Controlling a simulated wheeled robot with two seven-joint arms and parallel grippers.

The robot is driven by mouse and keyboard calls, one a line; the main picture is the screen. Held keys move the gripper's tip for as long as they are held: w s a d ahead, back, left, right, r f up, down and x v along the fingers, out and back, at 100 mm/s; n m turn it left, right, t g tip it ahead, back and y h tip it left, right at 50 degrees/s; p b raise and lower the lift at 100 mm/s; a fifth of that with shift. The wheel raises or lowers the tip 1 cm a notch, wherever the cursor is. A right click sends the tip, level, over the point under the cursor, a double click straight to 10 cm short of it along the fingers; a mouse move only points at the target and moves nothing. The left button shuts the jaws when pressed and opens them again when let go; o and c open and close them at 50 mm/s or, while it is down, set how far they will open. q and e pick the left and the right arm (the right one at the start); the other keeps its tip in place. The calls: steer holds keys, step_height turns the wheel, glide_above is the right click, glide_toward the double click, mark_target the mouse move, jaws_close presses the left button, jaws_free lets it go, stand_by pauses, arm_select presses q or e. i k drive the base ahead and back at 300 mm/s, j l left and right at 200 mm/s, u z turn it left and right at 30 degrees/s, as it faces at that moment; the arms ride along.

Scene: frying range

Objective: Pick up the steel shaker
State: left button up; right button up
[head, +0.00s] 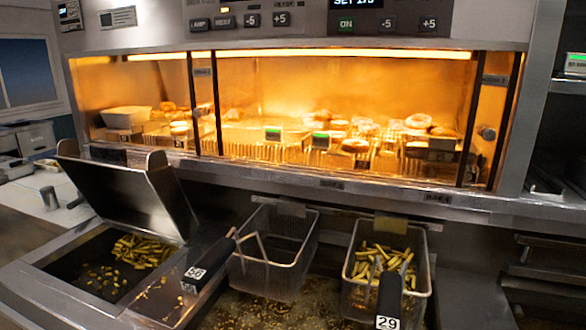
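A small grey upright cylinder (49,197) stands on the pale counter (22,205) at the far left. It looks like the steel shaker, but it is too small for me to be sure. A small dark object lies just right of it, close to the raised steel lid (125,190). Neither of my grippers shows in the head view, so nothing of mine is seen near the cylinder.
A bin of fries (145,250) lies below the raised lid. An empty wire basket (272,262) and a basket of fries (413,280) hang over the fryer, their black handles pointing forward. A lit warming cabinet (335,92) with food spans the back.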

mark_target(49, 197)
steer(key=u, duration=1.4)
steer(key=i+j+z, duration=0.15)
steer(key=i+j, duration=0.4)
steer(key=i+j+z, duration=0.1)
steer(key=i+j, duration=0.4)
steer(key=i+j+z, duration=0.15)
steer(key=i+j, duration=0.3)
steer(key=j, duration=0.3)
